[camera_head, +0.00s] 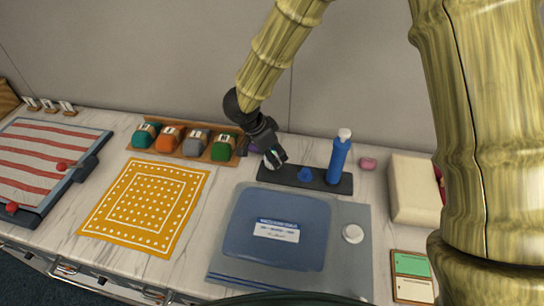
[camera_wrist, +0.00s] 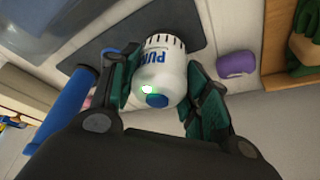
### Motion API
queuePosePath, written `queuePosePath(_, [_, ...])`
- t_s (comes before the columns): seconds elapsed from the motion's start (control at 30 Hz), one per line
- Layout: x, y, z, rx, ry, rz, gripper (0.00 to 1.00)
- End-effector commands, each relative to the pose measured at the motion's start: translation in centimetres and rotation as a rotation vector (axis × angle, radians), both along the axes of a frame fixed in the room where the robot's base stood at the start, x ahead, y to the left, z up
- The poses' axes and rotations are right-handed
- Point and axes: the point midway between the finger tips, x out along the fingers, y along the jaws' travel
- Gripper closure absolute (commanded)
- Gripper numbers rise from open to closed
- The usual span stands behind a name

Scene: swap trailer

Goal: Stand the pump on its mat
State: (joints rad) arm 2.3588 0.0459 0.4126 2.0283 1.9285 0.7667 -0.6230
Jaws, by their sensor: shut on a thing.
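The pump is a white body with a blue round knob and the letters "PUM" showing; it sits between my gripper's fingers in the wrist view (camera_wrist: 160,75). In the head view only a bit of the white pump (camera_head: 271,161) shows under my gripper (camera_head: 273,158). My gripper (camera_wrist: 165,90) is shut on the pump. The dark grey mat (camera_head: 325,186) lies along the back of the counter, with the pump at or over its left end. In the wrist view the mat (camera_wrist: 112,43) is behind the pump. I cannot tell whether the pump touches it.
A blue bottle with a white cap (camera_head: 339,160) and a small blue piece (camera_head: 304,174) stand on the mat. A purple item (camera_wrist: 236,63) lies close by.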

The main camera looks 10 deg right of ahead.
Motion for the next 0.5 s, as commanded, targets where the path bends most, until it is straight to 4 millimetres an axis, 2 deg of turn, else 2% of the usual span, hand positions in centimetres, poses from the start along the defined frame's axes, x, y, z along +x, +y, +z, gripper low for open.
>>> queuePosePath(0.17, [0.0, 0.1, -1.9, -0.002, 0.000, 0.003, 0.89])
queuePosePath(0.5, [0.0, 0.1, -2.2, 0.000, 0.000, 0.002, 0.89])
